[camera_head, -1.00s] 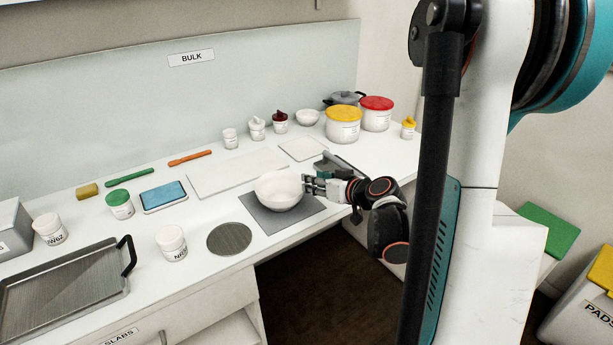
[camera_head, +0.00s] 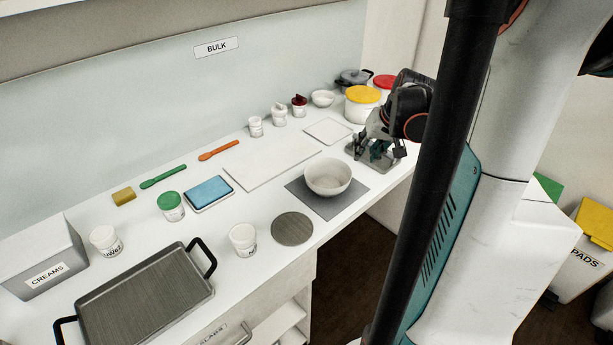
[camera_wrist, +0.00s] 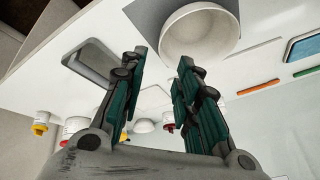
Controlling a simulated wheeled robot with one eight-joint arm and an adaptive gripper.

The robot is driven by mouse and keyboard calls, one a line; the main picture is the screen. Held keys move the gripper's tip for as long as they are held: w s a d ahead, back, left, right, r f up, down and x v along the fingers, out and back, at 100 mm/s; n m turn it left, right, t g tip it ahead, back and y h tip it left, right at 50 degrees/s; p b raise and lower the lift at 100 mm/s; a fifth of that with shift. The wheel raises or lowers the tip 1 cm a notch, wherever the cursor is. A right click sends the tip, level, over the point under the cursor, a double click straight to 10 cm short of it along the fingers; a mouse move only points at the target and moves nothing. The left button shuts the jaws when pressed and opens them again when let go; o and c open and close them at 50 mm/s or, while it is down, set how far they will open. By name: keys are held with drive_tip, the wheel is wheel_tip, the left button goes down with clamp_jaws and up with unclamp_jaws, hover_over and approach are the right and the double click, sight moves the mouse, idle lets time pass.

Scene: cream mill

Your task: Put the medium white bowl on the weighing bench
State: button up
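The medium white bowl (camera_head: 328,178) stands upright on a dark grey mat (camera_head: 312,203) near the front edge of the bench under the BULK sign. In the wrist view the bowl (camera_wrist: 199,36) is at the top, beyond my fingertips and apart from them. My gripper (camera_head: 374,148) is to the right of and behind the bowl in the head view, low over the bench. In the wrist view my gripper (camera_wrist: 160,70) has its two teal fingers spread with nothing between them. A smaller white bowl (camera_head: 322,98) stands at the back of the bench.
White boards (camera_head: 268,162) lie behind the mat. A round grey disc (camera_head: 292,229), a white jar (camera_head: 243,240) and a dark tray (camera_head: 150,300) are to the left. A yellow-lidded tub (camera_head: 362,104) stands behind my gripper. The bench's front edge is close to the bowl.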

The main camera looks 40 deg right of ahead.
drive_tip(key=b, duration=0.3)
approach(347, 177)
drive_tip(key=w+d+f, duration=0.1)
drive_tip(key=f, duration=0.1)
drive_tip(key=b+x, duration=0.1)
drive_tip(key=x, duration=0.1)
drive_tip(key=a+b+x, duration=0.1)
drive_tip(key=x, duration=0.1)
drive_tip(key=shift+w+f, duration=0.15)
drive_tip(key=shift+f, duration=0.25)
drive_tip(key=shift+w+d+f, duration=0.1)
drive_tip(key=shift+f, duration=0.15)
drive_tip(key=shift+r, duration=0.1)
clamp_jaws()
